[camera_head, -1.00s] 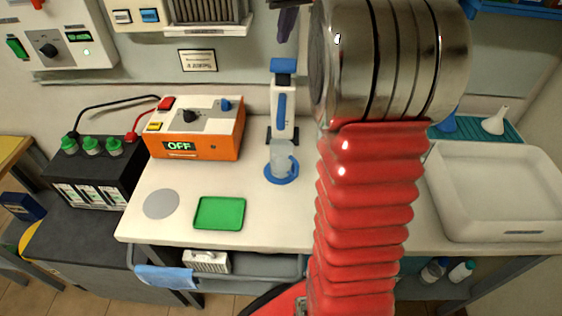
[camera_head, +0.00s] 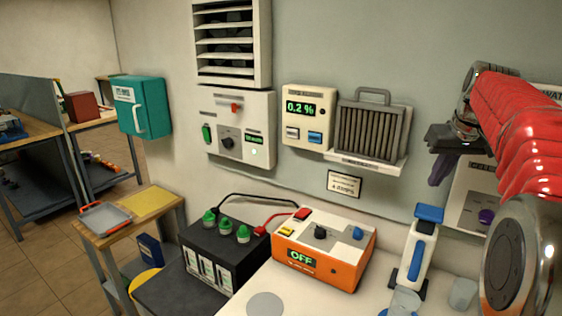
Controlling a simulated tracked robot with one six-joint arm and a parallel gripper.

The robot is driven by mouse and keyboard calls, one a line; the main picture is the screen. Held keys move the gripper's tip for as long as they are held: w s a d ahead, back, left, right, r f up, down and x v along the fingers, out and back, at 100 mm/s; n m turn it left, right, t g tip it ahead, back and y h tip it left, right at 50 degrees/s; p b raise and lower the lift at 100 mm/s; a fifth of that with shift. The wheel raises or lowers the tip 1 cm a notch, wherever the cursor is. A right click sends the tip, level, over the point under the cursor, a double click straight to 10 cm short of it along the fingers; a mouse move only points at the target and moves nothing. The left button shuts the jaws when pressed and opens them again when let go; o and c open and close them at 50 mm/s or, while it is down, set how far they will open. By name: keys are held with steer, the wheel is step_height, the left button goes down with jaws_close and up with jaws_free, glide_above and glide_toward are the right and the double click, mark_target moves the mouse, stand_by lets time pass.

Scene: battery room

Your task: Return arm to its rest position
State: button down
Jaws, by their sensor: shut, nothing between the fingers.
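My arm, in a red ribbed sleeve with metal joints, fills the right side of the view, folded up high above the bench. My gripper (camera_head: 440,171) is at its far end, dark with purplish-grey fingers. The fingers point down and are shut, with nothing held. They are in front of the back wall, above the blue and white dispenser (camera_head: 418,250). The large metal joint at the lower right hides part of the bench.
An orange charger reading OFF (camera_head: 323,250) stands on the white bench beside a black battery (camera_head: 215,256), linked by black and red leads. A grey filter (camera_head: 370,131) sits on a wall shelf. A side table (camera_head: 150,213) holds a grey tray (camera_head: 105,218).

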steer(key=s+a+f, duration=0.2)
steer(key=s+a, duration=0.4)
steer(key=a, duration=0.3)
steer(key=s+a+f, duration=0.1)
steer(key=s+a, duration=0.4)
steer(key=a, duration=0.3)
steer(key=s+a+f, duration=0.5)
steer(key=s+f, duration=0.1)
steer(key=s, duration=0.2)
steer(key=s+a+f+n+t, duration=0.1)
steer(key=s+a+f, duration=0.4)
steer(key=s+f, duration=0.2)
steer(key=shift+s+y, duration=0.3)
steer(key=shift+s, duration=0.25)
